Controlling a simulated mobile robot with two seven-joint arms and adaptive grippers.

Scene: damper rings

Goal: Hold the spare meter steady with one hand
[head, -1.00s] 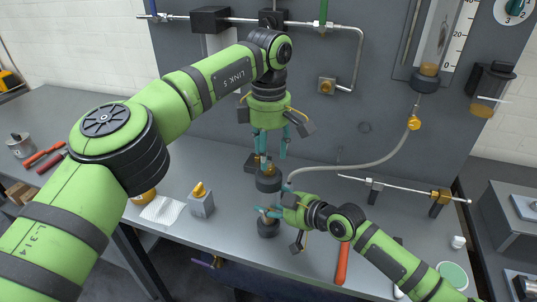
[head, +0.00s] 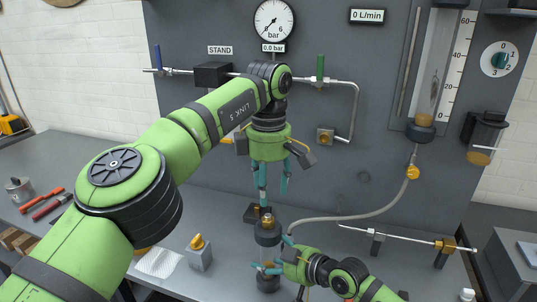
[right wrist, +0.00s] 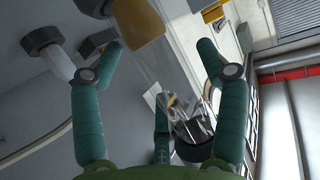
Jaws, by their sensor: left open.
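The spare meter (head: 267,236) is a clear tube with dark end caps and a brass piece on top. It stands upright on the bench in the head view. My left gripper (head: 273,188) is open and empty above it, fingers pointing down, apart from its top. My right gripper (head: 275,256) comes from the right at the tube's middle, with a teal finger crossing in front. In the right wrist view, the clear tube (right wrist: 165,75) runs slanted between the fingers of the right gripper (right wrist: 160,48). I cannot tell whether they press on it.
A grey block with a yellow knob (head: 199,254) stands left of the meter. The back panel (head: 340,70) carries a gauge (head: 274,20) and pipes. A hose (head: 350,218) hangs from a brass fitting to near the meter. A thin rod on brackets (head: 405,237) lies right.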

